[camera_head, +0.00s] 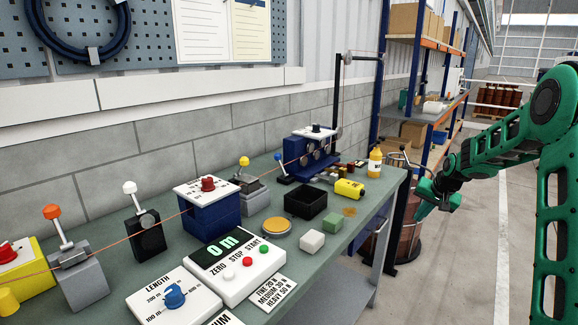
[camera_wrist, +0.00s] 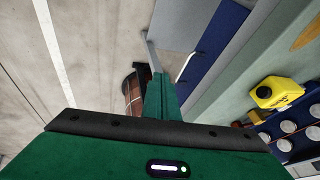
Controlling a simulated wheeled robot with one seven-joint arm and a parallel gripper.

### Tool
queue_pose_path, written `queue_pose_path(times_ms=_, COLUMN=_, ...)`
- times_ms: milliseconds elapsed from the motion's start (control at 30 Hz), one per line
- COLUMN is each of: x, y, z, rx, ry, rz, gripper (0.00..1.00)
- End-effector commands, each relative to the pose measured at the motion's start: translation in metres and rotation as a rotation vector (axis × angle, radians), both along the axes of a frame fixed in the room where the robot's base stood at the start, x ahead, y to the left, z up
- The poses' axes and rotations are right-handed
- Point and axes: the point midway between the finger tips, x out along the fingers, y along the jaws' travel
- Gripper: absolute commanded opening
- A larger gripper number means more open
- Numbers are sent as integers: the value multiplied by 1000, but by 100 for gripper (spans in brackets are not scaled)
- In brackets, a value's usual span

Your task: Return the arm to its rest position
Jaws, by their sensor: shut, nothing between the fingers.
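My green arm reaches in from the right edge of the head view, over the floor and beyond the table's right end. My gripper (camera_head: 424,199) hangs at the arm's end, pointing down and left, in front of a brown drum (camera_head: 408,240). It is shut and holds nothing. In the wrist view my gripper (camera_wrist: 160,90) shows as a narrow green shape pointing away from the camera, with the drum (camera_wrist: 132,92) just left of it. The gripper looks clear of the table; its exact gap to the drum cannot be told.
The green-grey workbench (camera_head: 340,240) carries a length counter (camera_head: 228,262), a black tray (camera_head: 305,202), small blocks, a yellow bottle (camera_head: 376,162) and a yellow device (camera_head: 349,188). Blue-and-orange shelving (camera_head: 432,90) stands behind. The floor (camera_head: 480,250) at right is open.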

Motion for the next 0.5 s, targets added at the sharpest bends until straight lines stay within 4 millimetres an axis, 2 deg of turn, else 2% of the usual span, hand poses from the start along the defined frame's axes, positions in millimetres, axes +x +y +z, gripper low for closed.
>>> queue_pose_path(times_ms=33, x=-21, y=2, z=14, rx=-24, ry=22, rz=5, gripper=0)
queue_pose_path(times_ms=200, x=-95, y=4, z=44, rx=-85, ry=112, rz=14, gripper=0)
queue_pose_path(times_ms=367, x=-168, y=8, z=67, rx=-123, ry=190, rz=14, gripper=0)
queue_pose_path(times_ms=500, x=-235, y=14, z=82, rx=-140, ry=255, rz=11, gripper=0)
